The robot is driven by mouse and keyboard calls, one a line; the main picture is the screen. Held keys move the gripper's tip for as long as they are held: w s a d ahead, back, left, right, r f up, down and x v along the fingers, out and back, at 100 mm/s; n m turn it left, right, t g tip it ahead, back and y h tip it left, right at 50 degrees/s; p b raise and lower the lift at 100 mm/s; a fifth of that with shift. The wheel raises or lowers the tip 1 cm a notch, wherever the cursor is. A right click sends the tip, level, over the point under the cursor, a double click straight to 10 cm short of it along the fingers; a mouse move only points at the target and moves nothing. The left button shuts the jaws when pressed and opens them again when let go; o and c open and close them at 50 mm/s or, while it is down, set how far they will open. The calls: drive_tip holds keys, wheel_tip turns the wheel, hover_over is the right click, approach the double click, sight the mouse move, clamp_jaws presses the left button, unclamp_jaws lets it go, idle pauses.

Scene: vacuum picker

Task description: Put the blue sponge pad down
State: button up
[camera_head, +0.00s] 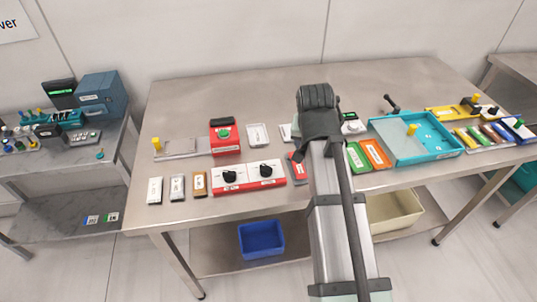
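The black far end of my arm (318,115) is over the middle of the steel table (250,90). My gripper's fingers and anything in them are hidden by the arm, so I cannot tell whether it is open or shut. I cannot make out a blue sponge pad for certain. A row of coloured flat pieces lies at the table's right end, with a blue piece (517,128) at its far right. It is too small to identify, and my arm is well apart from it.
A teal tray (425,152) and green (358,157) and orange (375,153) pads lie right of my arm. Left are a red-and-white knob panel (249,184), a red box (225,137) and small blocks. A blue bin (261,240) sits below. The table's back left is clear.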

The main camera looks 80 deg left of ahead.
drive_tip(key=s+a+n+g, duration=0.2)
drive_tip(key=s+a+n, duration=0.3)
drive_tip(key=s+a, duration=0.45)
drive_tip(key=shift+w+a+f, duration=0.1)
drive_tip(key=shift+a+f, duration=0.05)
drive_tip(key=shift+f, duration=1.4)
drive_tip(key=shift+w+a+f, duration=0.1)
drive_tip(key=shift+f, duration=1.45)
drive_tip(key=shift+a+f, duration=0.15)
drive_tip(key=shift+f, duration=1.4)
drive_tip(key=shift+f, duration=0.15)
drive_tip(key=o, duration=1.1)
drive_tip(key=v, duration=1.2)
drive_tip(key=shift+d, duration=0.25)
